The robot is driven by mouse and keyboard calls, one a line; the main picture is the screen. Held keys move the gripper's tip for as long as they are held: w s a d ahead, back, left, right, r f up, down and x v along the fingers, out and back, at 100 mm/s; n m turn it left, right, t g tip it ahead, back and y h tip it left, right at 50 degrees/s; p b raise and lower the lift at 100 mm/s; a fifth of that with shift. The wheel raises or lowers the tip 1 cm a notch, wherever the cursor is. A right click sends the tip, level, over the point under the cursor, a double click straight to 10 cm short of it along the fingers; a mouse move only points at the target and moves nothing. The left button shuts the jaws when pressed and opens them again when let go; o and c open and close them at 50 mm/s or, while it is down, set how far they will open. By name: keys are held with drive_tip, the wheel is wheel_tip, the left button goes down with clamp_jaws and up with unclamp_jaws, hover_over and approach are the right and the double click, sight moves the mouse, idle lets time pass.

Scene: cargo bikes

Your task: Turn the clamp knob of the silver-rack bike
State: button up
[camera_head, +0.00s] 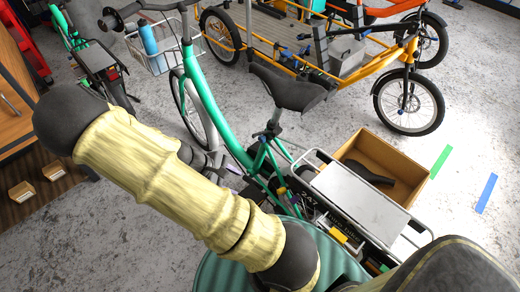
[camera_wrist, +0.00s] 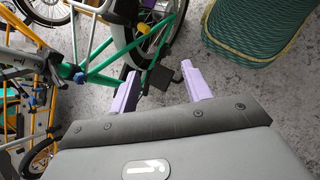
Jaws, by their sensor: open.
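The teal-green bike (camera_head: 207,98) stands in the middle of the head view, with a flat silver rack (camera_head: 355,192) at its rear. A small blue part (camera_head: 262,136) sits at the seat post below the black saddle (camera_head: 290,88); I cannot tell whether it is the clamp knob. In the wrist view the green frame (camera_wrist: 102,78) crosses to the left of my fingers, with a blue part (camera_wrist: 78,74) on it. My gripper (camera_wrist: 158,69) has two lavender fingers spread apart, with nothing held between them. In the head view my arm hides most of the gripper.
A yellow cargo bike (camera_head: 375,60) stands behind. An open cardboard box (camera_head: 367,147) is on the floor beside the rack. Another green bike (camera_head: 72,40) and a wooden cabinet (camera_head: 15,90) are at the left. Grey floor (camera_head: 470,140) is open at the right.

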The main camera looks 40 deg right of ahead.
sight(260, 141)
drive_tip(key=w+d+f+n+h+b, duration=0.35)
drive_tip(key=d+f+h+b, duration=0.2)
drive_tip(key=f, duration=0.25)
drive_tip(key=w+a+n+t+h+b, duration=0.2)
drive_tip(key=w+n+t+h+b, duration=0.3)
drive_tip(key=w+n+h+b, duration=0.1)
drive_tip(key=shift+w+b, duration=0.5)
drive_tip(key=shift+w, duration=0.1)
drive_tip(key=shift+f+n, duration=0.1)
drive_tip(key=shift+n, duration=0.15)
drive_tip(key=d+b, duration=0.1)
drive_tip(key=d, duration=0.4)
drive_tip(key=w+d+b, duration=0.1)
drive_tip(key=d, duration=0.5)
drive_tip(key=d+b, duration=0.1)
drive_tip(key=d, duration=0.5)
drive_tip(key=shift+w+d, duration=0.1)
drive_tip(key=shift+w, duration=0.05)
